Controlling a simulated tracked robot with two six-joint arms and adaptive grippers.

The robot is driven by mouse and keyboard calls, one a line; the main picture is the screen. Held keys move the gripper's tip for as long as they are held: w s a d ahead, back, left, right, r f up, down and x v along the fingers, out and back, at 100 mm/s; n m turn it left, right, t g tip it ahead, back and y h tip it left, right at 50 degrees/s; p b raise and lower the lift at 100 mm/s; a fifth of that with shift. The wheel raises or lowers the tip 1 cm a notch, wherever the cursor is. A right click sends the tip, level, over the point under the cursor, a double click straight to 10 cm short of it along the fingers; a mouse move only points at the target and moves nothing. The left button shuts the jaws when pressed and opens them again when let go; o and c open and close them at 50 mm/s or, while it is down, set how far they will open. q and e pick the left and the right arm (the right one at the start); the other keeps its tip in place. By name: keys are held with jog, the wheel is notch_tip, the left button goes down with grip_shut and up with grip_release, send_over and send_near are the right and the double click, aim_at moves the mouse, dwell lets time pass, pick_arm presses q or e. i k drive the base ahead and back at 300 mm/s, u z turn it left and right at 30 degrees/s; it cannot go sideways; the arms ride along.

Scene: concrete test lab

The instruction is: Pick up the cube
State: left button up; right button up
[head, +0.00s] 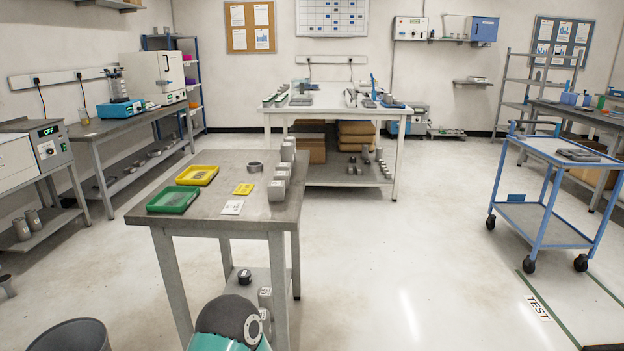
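Several grey block-like pieces stand in a row along the right edge of the near metal table (230,212). The nearest grey block (276,191) looks boxy and could be the cube, but it is too small to be sure. Behind it stand a second grey piece (282,172) and a taller grey piece (288,151). More grey blocks (265,298) sit on the table's lower shelf, partly hidden by a teal and black rounded part of my own body. Neither of my grippers shows in the head view.
On the near table are a green tray (152,208), a yellow tray (183,181), a grey ring (255,167), a yellow card (243,189) and a white card (232,207). A blue cart (545,240) stands at right. The floor between is clear. A dark bin (68,337) stands bottom left.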

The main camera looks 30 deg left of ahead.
aim_at(276, 188)
jog(key=u, duration=0.4)
jog(key=i, duration=1.3)
jog(key=u, duration=0.9)
jog(key=i, duration=0.2)
jog(key=u, duration=0.15)
jog(key=k, duration=0.85)
jog(key=u, duration=0.15)
jog(key=i, duration=0.9)
jog(key=z, duration=0.05)
